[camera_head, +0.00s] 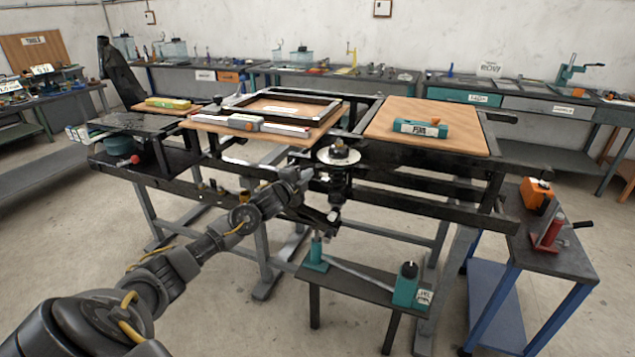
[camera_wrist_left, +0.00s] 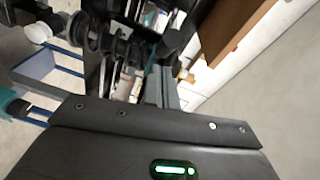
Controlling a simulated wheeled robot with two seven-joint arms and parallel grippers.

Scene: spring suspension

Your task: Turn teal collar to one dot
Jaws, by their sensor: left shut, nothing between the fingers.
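In the left wrist view the shut fingers (camera_wrist_left: 161,88) point towards dark, ringed parts (camera_wrist_left: 90,35) that look like the suspension. My right gripper is not in view.
A low bench (camera_head: 362,282) with teal blocks (camera_head: 405,287) stands below the unit. A blue-legged cart (camera_head: 550,245) with orange and red tools is at right. Floor at front left is clear.

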